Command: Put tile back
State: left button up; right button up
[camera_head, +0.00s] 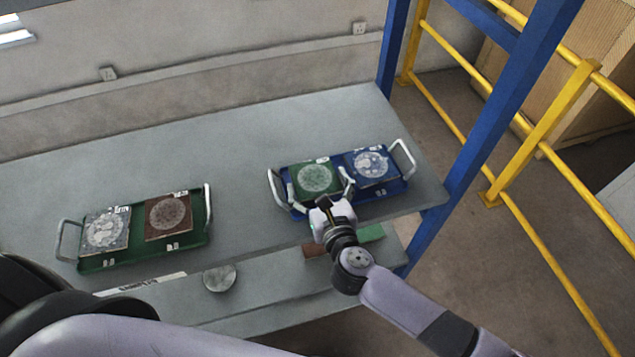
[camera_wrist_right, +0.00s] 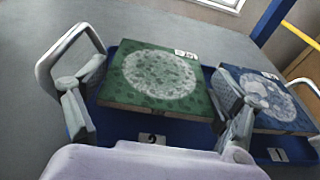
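A green tile (camera_head: 315,178) with a pale round pattern lies in the left half of the blue tray (camera_head: 375,195). A blue tile (camera_head: 371,166) lies in its right half. My right gripper (camera_head: 320,190) is open at the front of the green tile; in the right wrist view its fingers stand on either side of the green tile (camera_wrist_right: 158,80), which lies in the tray. The green tray (camera_head: 140,257) at the left holds a grey-white tile (camera_head: 106,231) and a dark red tile (camera_head: 169,217). My left gripper is not in view.
The grey table (camera_head: 235,150) is clear between the trays. A round grey disc (camera_head: 219,278) sits near the front. Small red (camera_head: 314,251) and green (camera_head: 371,233) blocks lie on the lower front ledge. A blue post (camera_head: 480,140) and yellow rails stand at the right.

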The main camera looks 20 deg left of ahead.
jog(key=shift+o, duration=1.1)
jog(key=shift+r, duration=0.2)
jog(key=shift+s+d+f, duration=0.1)
jog(key=shift+s, duration=0.1)
jog(key=b+v, duration=0.2)
jog(key=v, duration=0.9)
jog(key=shift+s+d, duration=0.15)
jog(key=shift+s, duration=0.05)
